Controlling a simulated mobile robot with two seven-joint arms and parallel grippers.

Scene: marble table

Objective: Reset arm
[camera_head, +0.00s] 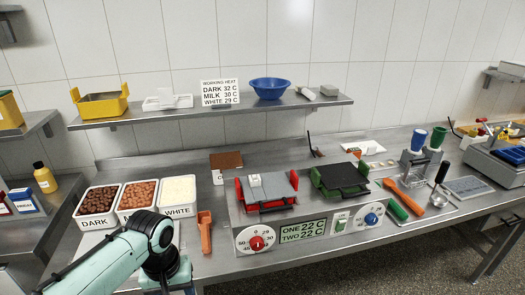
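My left arm (117,259) comes in from the lower left, mint green with a dark joint in front of the white-chocolate tub. Past the joint it bends down and leaves at the bottom edge, so my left gripper is out of sight. My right arm and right gripper do not show. The steel counter (225,275) runs across the view. On it, a machine (300,240) has a red unit (266,190), a dark-topped green unit (340,180), and a front panel with a red and a blue dial; its display reads 22 C twice.
Tubs of dark (98,200), milk (137,195) and white (178,190) chocolate stand at the left, close to my arm. An orange scoop (205,232) lies right of them. A shelf (215,112) hangs behind.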

